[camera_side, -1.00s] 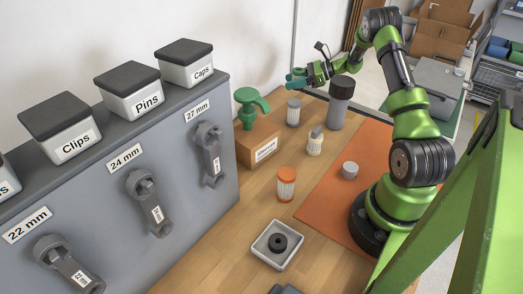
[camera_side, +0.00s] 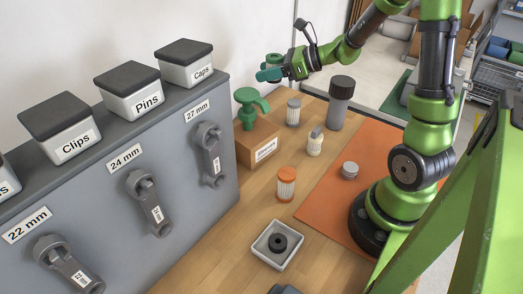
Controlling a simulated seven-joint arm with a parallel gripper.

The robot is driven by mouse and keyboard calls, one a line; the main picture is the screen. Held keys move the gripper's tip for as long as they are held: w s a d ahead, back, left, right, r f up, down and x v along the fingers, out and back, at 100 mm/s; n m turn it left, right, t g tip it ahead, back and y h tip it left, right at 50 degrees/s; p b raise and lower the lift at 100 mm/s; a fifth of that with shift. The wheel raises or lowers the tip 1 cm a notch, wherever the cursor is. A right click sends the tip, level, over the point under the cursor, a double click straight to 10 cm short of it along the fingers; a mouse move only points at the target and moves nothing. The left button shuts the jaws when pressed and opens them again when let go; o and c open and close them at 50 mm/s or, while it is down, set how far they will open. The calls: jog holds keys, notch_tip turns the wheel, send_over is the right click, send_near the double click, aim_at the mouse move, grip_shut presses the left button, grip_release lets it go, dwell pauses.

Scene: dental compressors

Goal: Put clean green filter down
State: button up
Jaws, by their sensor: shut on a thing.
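My gripper (camera_side: 269,74) is at the upper middle of the side view, high near the white wall, beyond and above the wooden bench. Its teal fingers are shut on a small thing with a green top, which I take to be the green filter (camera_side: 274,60). Most of the filter's body is hidden by the fingers. The held filter is in the air, apart from the bench and the green-handled object below it.
On the bench (camera_side: 235,225) stand an orange-capped filter (camera_side: 286,186), two pale filters (camera_side: 293,114) (camera_side: 314,144) and a dark-topped cylinder (camera_side: 340,102). A brown box (camera_side: 262,142) bears a green-handled object (camera_side: 249,108). A white tray (camera_side: 260,246) holds a black ring. The orange mat (camera_side: 325,205) is mostly clear.

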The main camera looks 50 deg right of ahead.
jog(key=s+a+r+n+y, duration=0.1)
jog(key=a+r+n+y, duration=0.1)
jog(key=a+r, duration=1.8)
jog(key=s+a+r+n+g+y, duration=0.3)
jog(key=s+a, duration=0.4)
jog(key=a, duration=0.2)
jog(key=s+a+f+n+g+y, duration=0.3)
jog(key=s+a+f+n+g, duration=0.45)
jog(key=s+a+f, duration=0.7)
jog(key=shift+n+g, duration=0.35)
jog(key=shift+g, duration=0.5)
jog(key=w+f, duration=0.1)
jog(key=f, duration=0.6)
jog(key=w+f, duration=0.1)
jog(key=f, duration=0.6)
jog(key=w+d+f, duration=0.1)
jog(key=f, duration=0.6)
jog(key=shift+f, duration=2.5)
